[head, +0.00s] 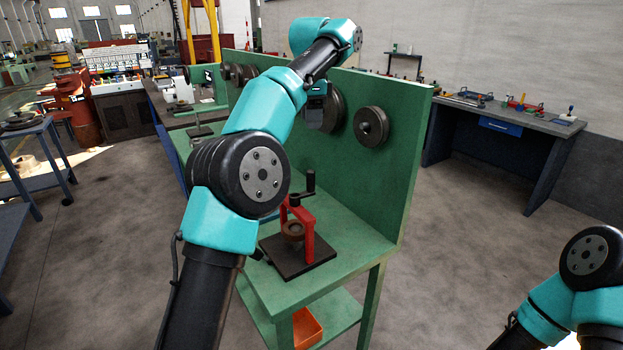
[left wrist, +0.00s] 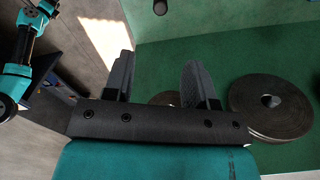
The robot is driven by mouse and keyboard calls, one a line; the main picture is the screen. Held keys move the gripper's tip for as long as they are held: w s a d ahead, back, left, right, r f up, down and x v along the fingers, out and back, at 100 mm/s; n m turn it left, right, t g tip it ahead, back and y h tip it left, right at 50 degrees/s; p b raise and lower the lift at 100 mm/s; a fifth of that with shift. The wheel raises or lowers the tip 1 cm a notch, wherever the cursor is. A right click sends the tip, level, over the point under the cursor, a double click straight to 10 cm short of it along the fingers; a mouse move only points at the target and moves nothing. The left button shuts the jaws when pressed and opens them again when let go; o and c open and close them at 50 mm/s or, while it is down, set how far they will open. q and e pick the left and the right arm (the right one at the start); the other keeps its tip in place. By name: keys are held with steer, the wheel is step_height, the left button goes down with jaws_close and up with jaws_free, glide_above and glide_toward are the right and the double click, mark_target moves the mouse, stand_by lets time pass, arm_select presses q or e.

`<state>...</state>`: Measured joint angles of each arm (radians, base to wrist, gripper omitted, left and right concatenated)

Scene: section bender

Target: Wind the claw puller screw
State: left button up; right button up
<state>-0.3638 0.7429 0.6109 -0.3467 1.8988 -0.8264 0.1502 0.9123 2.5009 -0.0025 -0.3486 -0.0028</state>
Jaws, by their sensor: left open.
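The claw puller is a red frame (head: 309,232) on a dark square base plate (head: 317,262), standing upright on the green bench. A brown round part (head: 292,229) sits inside the frame, and a black upright handle (head: 310,182) shows at its top. The screw is too small to make out clearly. My left gripper (left wrist: 157,65) is open in the left wrist view, with nothing between its fingers. In the head view my left arm passes in front of the bench, and its gripper is above and apart from the puller. My right gripper is out of view.
The green bench (head: 345,255) has a tall back panel (head: 405,145) carrying several round discs (head: 371,127). Discs also show in the left wrist view (left wrist: 270,108). An orange bin (head: 307,328) is on the lower shelf. Floor to the right is clear before a workbench (head: 500,118).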

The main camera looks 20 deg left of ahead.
mark_target(311, 171)
arm_select(q)
steer(key=shift+f, duration=0.1)
step_height(311, 171, down, 17)
steer(key=shift+f, duration=0.15)
stand_by(0.9)
steer(key=c, duration=0.9)
